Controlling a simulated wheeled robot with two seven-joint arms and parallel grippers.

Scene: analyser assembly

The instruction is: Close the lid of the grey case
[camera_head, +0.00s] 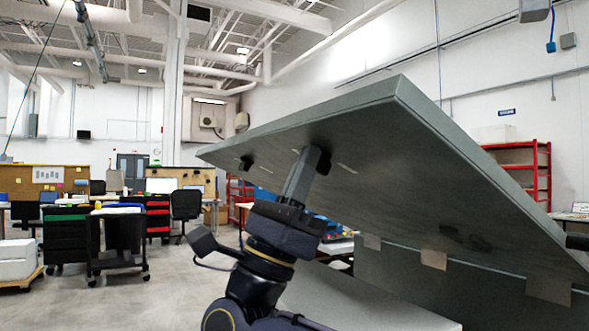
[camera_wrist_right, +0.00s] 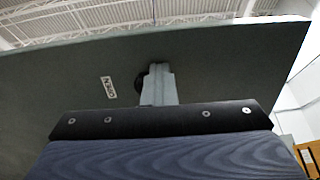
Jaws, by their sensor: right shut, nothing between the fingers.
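The lid (camera_head: 400,150) of the grey case is raised and tilted in the head view, its underside facing me. Metal hinge plates (camera_head: 434,260) join it to the grey case body (camera_head: 400,285) at the lower right. My right gripper (camera_head: 308,165) is shut, with its fingertips up at the lid's underside near a dark round fitting; whether they touch cannot be told. In the right wrist view the shut fingers (camera_wrist_right: 158,82) stand before the lid's underside (camera_wrist_right: 225,75), beside a small white label. My left gripper is not in view.
Red shelving (camera_head: 520,165) stands behind the lid on the right. Desks, chairs and a dark cart (camera_head: 118,240) stand far off on the left. The floor (camera_head: 175,290) between is clear. A dark piece (camera_head: 577,242) shows at the right edge.

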